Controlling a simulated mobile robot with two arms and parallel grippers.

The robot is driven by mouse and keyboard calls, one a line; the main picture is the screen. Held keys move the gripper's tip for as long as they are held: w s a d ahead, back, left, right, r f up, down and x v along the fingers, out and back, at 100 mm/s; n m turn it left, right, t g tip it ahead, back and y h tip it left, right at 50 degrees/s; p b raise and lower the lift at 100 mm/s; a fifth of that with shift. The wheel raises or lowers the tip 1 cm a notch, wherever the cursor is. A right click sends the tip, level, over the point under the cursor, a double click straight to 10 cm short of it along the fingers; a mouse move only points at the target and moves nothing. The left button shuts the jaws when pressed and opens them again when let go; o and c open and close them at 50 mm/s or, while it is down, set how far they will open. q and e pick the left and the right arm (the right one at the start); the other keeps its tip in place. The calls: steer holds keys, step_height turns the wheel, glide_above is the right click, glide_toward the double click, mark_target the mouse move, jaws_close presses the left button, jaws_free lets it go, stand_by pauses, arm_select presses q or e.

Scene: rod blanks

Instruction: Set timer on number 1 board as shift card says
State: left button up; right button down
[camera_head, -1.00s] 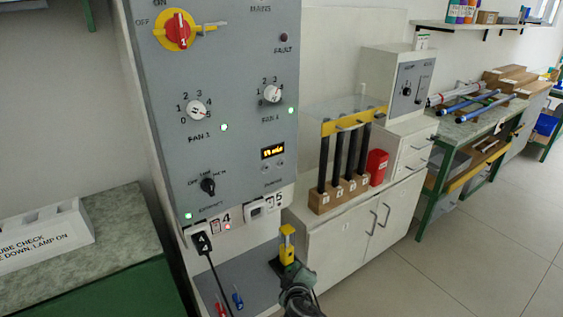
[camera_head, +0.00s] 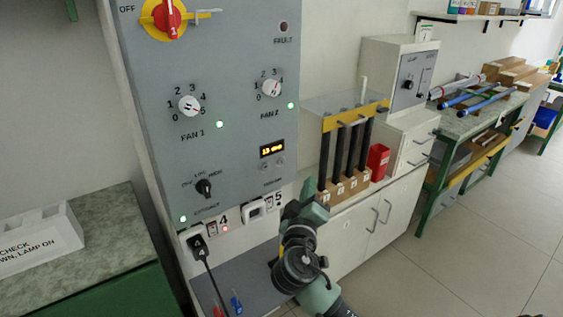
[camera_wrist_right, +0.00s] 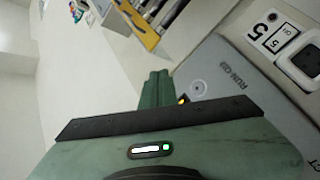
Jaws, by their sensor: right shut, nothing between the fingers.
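The grey control board (camera_head: 235,110) stands upright in the head view. Its timer is a small display with amber digits (camera_head: 272,149), too small to read surely, with two small round buttons (camera_head: 273,165) below it. My right gripper (camera_head: 307,187) is shut and empty, just right of the board's lower edge. In the right wrist view its green fingertips (camera_wrist_right: 157,80) are together beside the grey panel (camera_wrist_right: 225,70), close to a round button (camera_wrist_right: 198,87) near "RUN-ON" lettering; contact cannot be told. My left gripper is out of view. No shift card is readable.
The board also carries a red-yellow switch (camera_head: 166,16), two white fan knobs (camera_head: 190,105) and a black knob (camera_head: 204,188). A black plug with cable (camera_head: 197,243) hangs below. A rack of dark rods (camera_head: 345,150) and a red box (camera_head: 378,162) stand right of the board.

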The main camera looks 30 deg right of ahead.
mark_target(281, 161)
steer(key=shift+w, duration=0.15)
steer(key=shift+w+a+b, duration=0.2)
steer(key=shift+w+b, duration=0.3)
steer(key=shift+w, duration=1.65)
steer(key=shift+w+a+b, duration=0.15)
steer(key=shift+w+b, duration=0.35)
steer(key=shift+w, duration=1.65)
steer(key=shift+w+b, duration=0.3)
steer(key=shift+w, duration=0.1)
steer(key=shift+w+a, duration=0.1)
steer(key=shift+w, duration=0.3)
steer(key=shift+s, duration=0.8)
